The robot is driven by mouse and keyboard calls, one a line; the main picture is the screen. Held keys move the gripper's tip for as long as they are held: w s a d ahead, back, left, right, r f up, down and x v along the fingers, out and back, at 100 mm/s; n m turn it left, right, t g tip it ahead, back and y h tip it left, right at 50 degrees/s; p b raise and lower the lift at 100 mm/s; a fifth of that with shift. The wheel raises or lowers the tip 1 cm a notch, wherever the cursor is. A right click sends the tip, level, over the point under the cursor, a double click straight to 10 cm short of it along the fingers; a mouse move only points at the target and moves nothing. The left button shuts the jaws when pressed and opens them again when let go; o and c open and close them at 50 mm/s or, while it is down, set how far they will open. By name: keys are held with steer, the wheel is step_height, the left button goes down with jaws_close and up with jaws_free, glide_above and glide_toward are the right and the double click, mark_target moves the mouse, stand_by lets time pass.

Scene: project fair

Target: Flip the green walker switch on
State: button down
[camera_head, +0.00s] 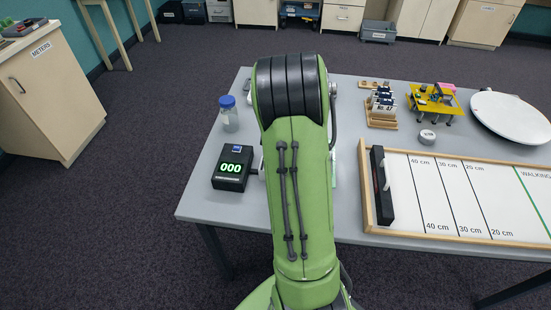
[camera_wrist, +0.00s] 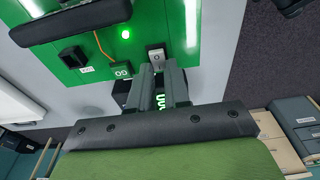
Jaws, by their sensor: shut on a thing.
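In the wrist view, a green board (camera_wrist: 70,60) carries a lit green lamp (camera_wrist: 126,34) and a small pale switch (camera_wrist: 157,51) with a round mark on its face. My gripper (camera_wrist: 159,68) is shut at the switch, its fingertips against the lower part of the switch. The fingers hide where they grip and part of the switch. In the head view, my green arm covers the board almost entirely, and the gripper is out of sight.
A black counter (camera_head: 232,168) reading 000 and a blue-capped bottle (camera_head: 229,113) stand left of my arm. A framed white walking track (camera_head: 450,190) lies to the right. Behind it are a yellow device (camera_head: 433,98) and a white dish (camera_head: 508,116). Open carpet lies to the left.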

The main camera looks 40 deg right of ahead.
steer(key=c, duration=1.1)
jaws_free()
steer(key=r+p, duration=0.1)
steer(key=r, duration=0.4)
steer(key=s+d+r+p, duration=0.1)
steer(key=r+p, duration=0.1)
steer(key=r, duration=0.3)
steer(key=r+p, duration=0.2)
steer(key=r, duration=0.3)
steer(key=shift+s+d+r, duration=0.15)
steer(key=shift+s+r, duration=0.2)
